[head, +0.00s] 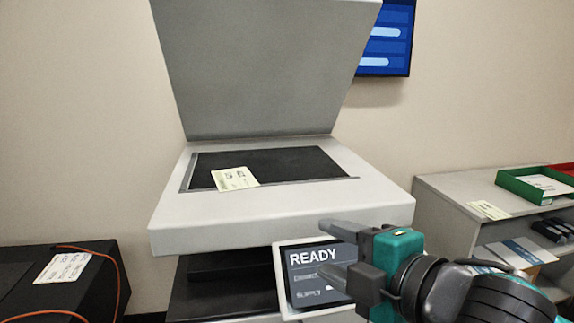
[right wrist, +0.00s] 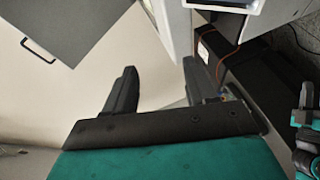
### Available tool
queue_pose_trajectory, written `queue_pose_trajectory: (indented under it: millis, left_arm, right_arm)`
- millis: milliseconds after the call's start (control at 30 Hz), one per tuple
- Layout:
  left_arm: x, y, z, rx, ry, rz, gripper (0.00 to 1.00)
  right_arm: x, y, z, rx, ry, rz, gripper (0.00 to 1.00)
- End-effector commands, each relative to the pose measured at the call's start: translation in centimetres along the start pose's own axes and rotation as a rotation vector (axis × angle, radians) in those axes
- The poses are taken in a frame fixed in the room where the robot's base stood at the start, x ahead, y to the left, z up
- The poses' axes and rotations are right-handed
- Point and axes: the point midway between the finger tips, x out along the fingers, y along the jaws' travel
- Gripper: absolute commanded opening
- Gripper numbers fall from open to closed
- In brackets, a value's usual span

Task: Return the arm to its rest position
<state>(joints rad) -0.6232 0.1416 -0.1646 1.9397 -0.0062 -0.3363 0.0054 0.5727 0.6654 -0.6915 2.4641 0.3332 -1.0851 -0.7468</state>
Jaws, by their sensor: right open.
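My right gripper (head: 335,252) is at the lower right of the head view, in front of the copier-like machine and partly over its display. Its two fingers are apart with nothing between them. In the right wrist view the same gripper (right wrist: 158,85) shows spread, empty fingers. My left gripper is not in the head view. A teal and black part at the right edge of the right wrist view may be my other arm; its jaws cannot be made out.
The machine (head: 290,218) has its lid (head: 265,70) raised, and a paper (head: 236,178) lies on its dark glass. Its display (head: 310,290) reads READY. A shelf unit (head: 440,185) with a green tray (head: 530,194) stands right. A black box (head: 100,290) with an orange cable stands left.

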Motion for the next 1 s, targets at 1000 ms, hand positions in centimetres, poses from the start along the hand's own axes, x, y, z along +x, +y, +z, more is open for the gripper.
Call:
queue_pose_trajectory:
  millis: [1000]
  left_arm:
    - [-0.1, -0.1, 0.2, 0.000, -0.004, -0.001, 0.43]
  right_arm:
    - [-5.4, -38.3, 9.7, 1.487, -0.544, 0.047, 0.56]
